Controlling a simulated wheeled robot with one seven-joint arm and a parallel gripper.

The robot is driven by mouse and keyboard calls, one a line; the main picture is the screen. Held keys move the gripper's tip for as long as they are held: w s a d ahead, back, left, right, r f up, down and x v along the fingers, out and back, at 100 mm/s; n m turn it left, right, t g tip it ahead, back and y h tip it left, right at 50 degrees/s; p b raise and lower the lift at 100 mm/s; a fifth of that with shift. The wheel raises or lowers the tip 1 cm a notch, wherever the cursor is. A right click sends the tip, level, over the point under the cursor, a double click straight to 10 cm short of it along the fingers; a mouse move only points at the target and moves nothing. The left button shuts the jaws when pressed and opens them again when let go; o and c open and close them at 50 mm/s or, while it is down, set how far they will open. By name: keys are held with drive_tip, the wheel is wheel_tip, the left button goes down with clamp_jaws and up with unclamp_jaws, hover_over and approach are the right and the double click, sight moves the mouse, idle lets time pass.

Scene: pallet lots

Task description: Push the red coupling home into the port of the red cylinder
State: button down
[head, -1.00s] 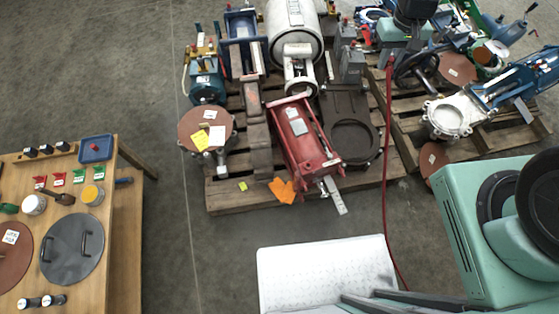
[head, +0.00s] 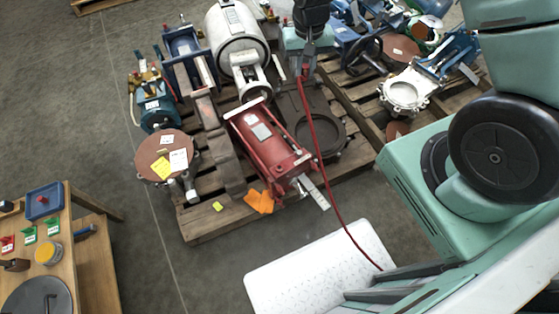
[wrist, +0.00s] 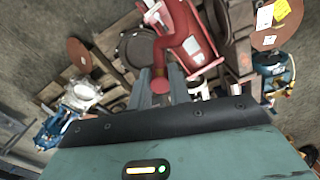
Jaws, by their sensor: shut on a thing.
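The red cylinder (head: 265,140) lies tilted on the wooden pallet, with white labels on its body. Its port cannot be made out. My gripper (head: 304,70) is shut on the red coupling (head: 304,76), above and behind the cylinder's right side in the head view. A red hose (head: 316,140) hangs from the coupling down to the floor side. In the wrist view my gripper (wrist: 160,88) holds the coupling (wrist: 160,84) between its fingers, and the red hose (wrist: 163,45) bends above it. The cylinder (wrist: 188,35) shows just beyond. The coupling appears apart from the cylinder.
A white cylinder (head: 237,38), a dark ring plate (head: 322,132) and a brown disc (head: 165,157) crowd the pallet (head: 210,225). An orange rag (head: 259,201) lies by the cylinder's near end. A wooden table (head: 80,270) stands at left; floor between is clear.

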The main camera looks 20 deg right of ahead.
drive_tip(key=s+a+f+m+b, duration=0.1)
drive_tip(key=a+f+m+b, duration=0.2)
drive_tip(key=f+b, duration=0.6)
drive_tip(key=s+a+f+m+b, duration=0.2)
drive_tip(key=f+m+b, duration=0.3)
drive_tip(key=f+b, duration=0.4)
drive_tip(key=s+a+f+m+b, duration=0.2)
drive_tip(key=a+f+m+b, duration=0.2)
drive_tip(key=f+b, duration=0.5)
wheel_tip(320, 180, down, 4)
drive_tip(key=shift+a+r+m, duration=0.2)
drive_tip(key=shift+m, duration=0.2)
wheel_tip(320, 180, down, 6)
drive_tip(key=b, duration=0.5)
drive_tip(key=shift+b, duration=0.3)
drive_tip(key=shift+r+p, duration=0.15)
drive_tip(key=shift+p, duration=0.85)
drive_tip(key=shift+f+b, duration=0.3)
drive_tip(key=shift+f, duration=0.3)
idle(0.4)
drive_tip(key=c, duration=1.2)
unclamp_jaws()
